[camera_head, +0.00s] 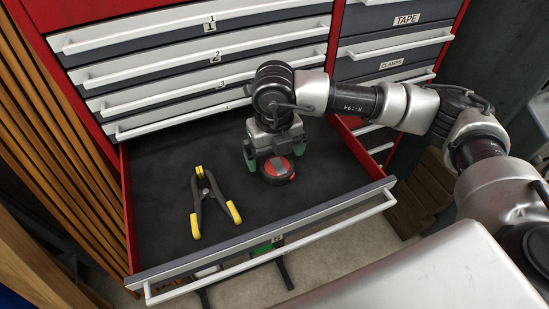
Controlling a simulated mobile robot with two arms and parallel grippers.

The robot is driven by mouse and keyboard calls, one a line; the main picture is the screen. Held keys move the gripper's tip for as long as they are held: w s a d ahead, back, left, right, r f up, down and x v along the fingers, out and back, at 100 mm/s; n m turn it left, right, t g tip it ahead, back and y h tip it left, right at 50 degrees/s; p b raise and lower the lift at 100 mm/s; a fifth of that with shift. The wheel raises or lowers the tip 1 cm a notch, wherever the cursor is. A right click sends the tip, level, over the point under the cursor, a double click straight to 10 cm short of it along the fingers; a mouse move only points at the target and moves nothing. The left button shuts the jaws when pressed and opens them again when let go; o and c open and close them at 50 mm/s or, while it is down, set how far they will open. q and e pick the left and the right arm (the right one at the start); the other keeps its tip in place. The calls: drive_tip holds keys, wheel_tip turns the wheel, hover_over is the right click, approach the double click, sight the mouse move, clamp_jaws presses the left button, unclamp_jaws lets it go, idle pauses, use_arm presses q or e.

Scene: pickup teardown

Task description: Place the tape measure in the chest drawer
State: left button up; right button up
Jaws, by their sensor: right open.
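The tape measure (278,171), red and black and round, lies on the dark floor of the pulled-out chest drawer (163,268), right of its middle. My right gripper (274,157), with green fingertips, points down into the drawer just behind and above the tape measure. Its fingers are spread, one to each side, and it holds nothing. I cannot tell whether a finger touches the tape measure. My left gripper is not in view.
Pliers (209,197) with yellow-tipped handles lie open in the drawer's left half. Shut numbered drawers (190,60) rise behind, and a labelled column (390,66) stands to the right. The drawer's front edge and long handle (270,247) cross the near side.

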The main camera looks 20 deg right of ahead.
sight(274, 159)
wheel_tip(274, 159, up, 10)
drive_tip(key=b, duration=0.1)
drive_tip(key=shift+f, duration=0.15)
drive_tip(key=shift+c, duration=0.5)
idle(0.8)
